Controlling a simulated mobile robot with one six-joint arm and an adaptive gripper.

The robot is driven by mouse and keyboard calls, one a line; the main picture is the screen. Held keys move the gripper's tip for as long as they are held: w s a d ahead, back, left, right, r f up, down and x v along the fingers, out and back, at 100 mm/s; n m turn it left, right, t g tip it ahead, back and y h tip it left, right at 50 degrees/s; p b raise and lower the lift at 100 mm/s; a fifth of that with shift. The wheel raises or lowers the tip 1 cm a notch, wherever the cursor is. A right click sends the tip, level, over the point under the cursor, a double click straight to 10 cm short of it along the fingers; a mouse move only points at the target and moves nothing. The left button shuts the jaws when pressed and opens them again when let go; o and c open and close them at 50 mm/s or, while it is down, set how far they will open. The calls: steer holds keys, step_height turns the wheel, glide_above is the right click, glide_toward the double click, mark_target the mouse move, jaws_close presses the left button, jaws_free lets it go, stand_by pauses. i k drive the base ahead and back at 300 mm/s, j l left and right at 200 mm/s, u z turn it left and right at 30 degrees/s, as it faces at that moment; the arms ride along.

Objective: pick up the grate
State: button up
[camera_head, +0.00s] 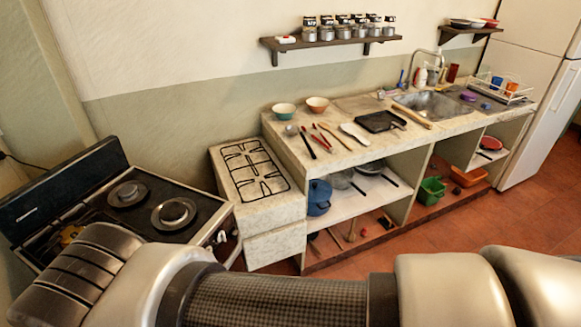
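The grate (254,170) is a black, thin-barred rectangular frame. It lies flat on the pale stone top of the low block (226,188), between the stove and the long counter. Nothing rests on it, and its whole outline shows. My arm crosses the bottom of the view, in front of the stove and block and apart from the grate. My gripper cannot be made out in this view.
The long stone counter (328,163) holds bowls, utensils, a black tray (381,121) and a sink (432,105). A wall shelf (333,43) with jars hangs above. Red tiled floor (440,235) is open at the right.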

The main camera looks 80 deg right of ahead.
mark_target(252, 168)
steer(key=z, duration=2.2)
steer(key=i+u, duration=0.1)
steer(key=u, duration=0.4)
steer(key=i+l+u, duration=0.1)
steer(key=u, duration=0.4)
steer(key=i+l+u, duration=0.1)
steer(key=l, duration=0.25)
steer(key=i+l+u, duration=0.1)
steer(key=i+l, duration=0.15)
steer(key=l, duration=0.15)
steer(key=i+l+u, duration=0.15)
steer(key=l, duration=0.2)
steer(key=i+l+u, duration=0.1)
steer(key=l, duration=0.3)
steer(key=i+l+u, duration=0.1)
steer(key=l, duration=0.35)
steer(key=i+l+u, duration=0.1)
steer(key=l, duration=0.3)
steer(key=i, duration=0.05)
